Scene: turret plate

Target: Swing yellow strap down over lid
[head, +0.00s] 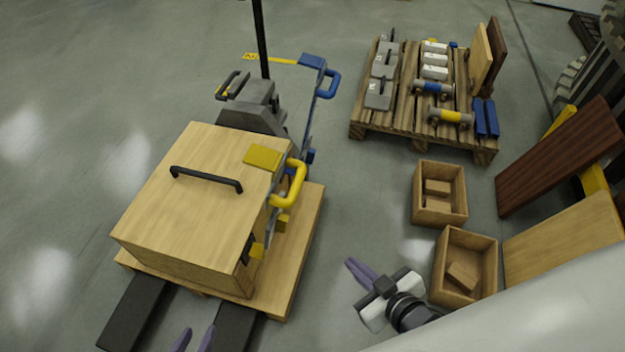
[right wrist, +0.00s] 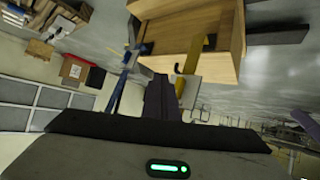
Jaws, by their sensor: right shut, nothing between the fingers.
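The wooden box (head: 200,200) stands on a pallet, its lid carrying a black handle (head: 205,178). The yellow strap (head: 262,157) has its flat end over the lid's right edge and its looped yellow handle (head: 291,187) outside that edge. I cannot tell whether the flat end touches the lid. The yellow strap also shows beside the box in the right wrist view (right wrist: 192,55). My right gripper (head: 358,268) is shut and empty, right of the box and apart from the strap. My left gripper (head: 194,340) is open and empty at the bottom edge, in front of the box.
A blue strap (head: 312,62) with a blue handle stands raised behind the box, off the lid. A pallet of parts (head: 405,120) is at the back right. Two small wooden bins (head: 415,195) (head: 440,275) and leaning boards (head: 560,160) are at right. Floor left of the box is clear.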

